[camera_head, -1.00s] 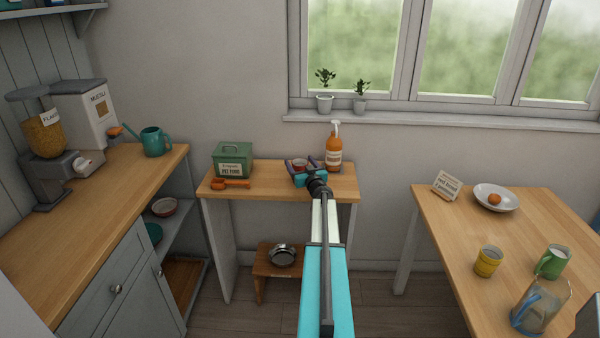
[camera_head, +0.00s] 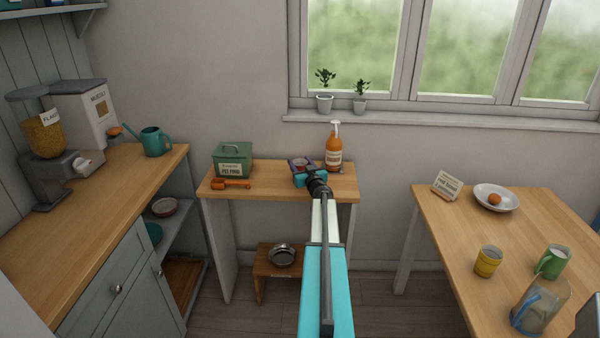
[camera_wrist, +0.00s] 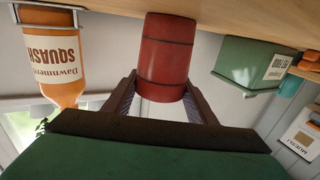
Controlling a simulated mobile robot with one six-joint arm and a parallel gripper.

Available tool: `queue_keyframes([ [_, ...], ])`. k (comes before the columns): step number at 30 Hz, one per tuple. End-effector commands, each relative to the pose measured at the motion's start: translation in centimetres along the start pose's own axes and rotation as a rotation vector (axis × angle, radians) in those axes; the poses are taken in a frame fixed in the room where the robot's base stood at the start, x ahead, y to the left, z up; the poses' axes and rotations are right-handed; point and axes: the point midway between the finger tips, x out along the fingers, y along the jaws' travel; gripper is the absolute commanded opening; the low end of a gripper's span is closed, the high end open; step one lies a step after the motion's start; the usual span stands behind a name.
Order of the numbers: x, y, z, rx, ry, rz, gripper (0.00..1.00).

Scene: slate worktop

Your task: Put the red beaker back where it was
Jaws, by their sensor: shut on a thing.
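The red beaker (camera_wrist: 166,52) shows large in the wrist view, which is upside down here. It is between the two fingers of my gripper (camera_wrist: 162,95), which are shut on its sides. The beaker's base appears at or very near the wooden top of the small side table (camera_wrist: 225,14); I cannot tell if it touches. In the head view my gripper (camera_head: 302,165) is over the right half of that table, left of the orange squash bottle (camera_head: 334,150). There the beaker is mostly hidden by the gripper.
The squash bottle also stands close by in the wrist view (camera_wrist: 60,60). A green pet food box (camera_head: 233,160) and an orange scoop (camera_head: 231,184) are on the table's left half. A stool (camera_head: 268,268) with a metal bowl is below. The right table (camera_head: 450,225) holds cups, a jug and a plate.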

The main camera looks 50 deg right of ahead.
Motion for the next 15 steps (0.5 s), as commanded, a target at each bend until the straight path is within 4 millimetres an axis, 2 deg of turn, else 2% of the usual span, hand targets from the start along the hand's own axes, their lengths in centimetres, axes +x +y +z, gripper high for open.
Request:
queue_keyframes([
  [15, 0.00, -0.01, -0.51, -0.002, 0.001, 0.000, 0.24],
])
